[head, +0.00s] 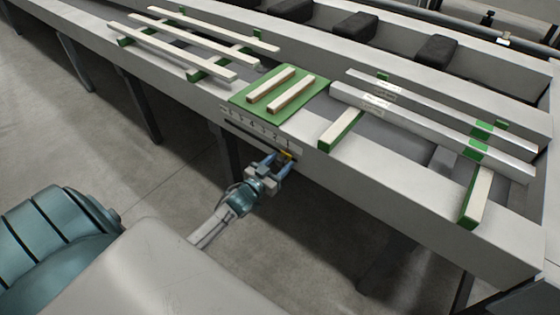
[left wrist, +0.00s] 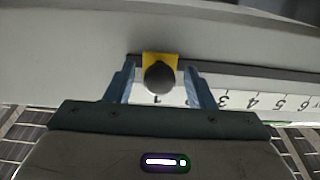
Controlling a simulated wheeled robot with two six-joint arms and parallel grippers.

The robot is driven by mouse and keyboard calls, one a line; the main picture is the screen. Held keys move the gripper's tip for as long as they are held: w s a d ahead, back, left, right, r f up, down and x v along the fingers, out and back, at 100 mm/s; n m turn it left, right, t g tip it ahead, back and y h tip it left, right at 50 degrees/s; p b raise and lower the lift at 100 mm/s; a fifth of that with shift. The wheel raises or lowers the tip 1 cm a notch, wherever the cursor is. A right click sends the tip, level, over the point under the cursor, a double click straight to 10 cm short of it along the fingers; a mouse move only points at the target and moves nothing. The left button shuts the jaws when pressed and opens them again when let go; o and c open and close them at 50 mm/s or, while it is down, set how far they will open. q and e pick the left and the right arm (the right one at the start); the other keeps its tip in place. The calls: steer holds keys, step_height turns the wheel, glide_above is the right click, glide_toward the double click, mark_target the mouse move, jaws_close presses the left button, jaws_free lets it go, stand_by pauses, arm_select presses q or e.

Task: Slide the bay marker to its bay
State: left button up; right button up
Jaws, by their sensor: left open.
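The bay marker (left wrist: 160,62) is a yellow piece with a round black knob in front. It sits on a rail at the numbered strip (left wrist: 240,99), by the number 1 in the left wrist view. In the head view the marker's yellow (head: 287,155) shows at the right end of the strip (head: 262,132) on the table's front face. My left gripper (head: 279,165) is open, with one finger on each side of the knob in the left wrist view (left wrist: 160,82). I cannot tell whether the fingers touch it. My right gripper is not in view.
The grey runout table (head: 420,168) carries a green mat (head: 310,100) with two pale strips. Long pale bars (head: 170,45) lie to the left and metal bars (head: 430,120) to the right. The floor in front is clear between the table legs.

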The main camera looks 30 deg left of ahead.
mark_target(276, 148)
arm_select(q)
steer(key=shift+w, duration=0.25)
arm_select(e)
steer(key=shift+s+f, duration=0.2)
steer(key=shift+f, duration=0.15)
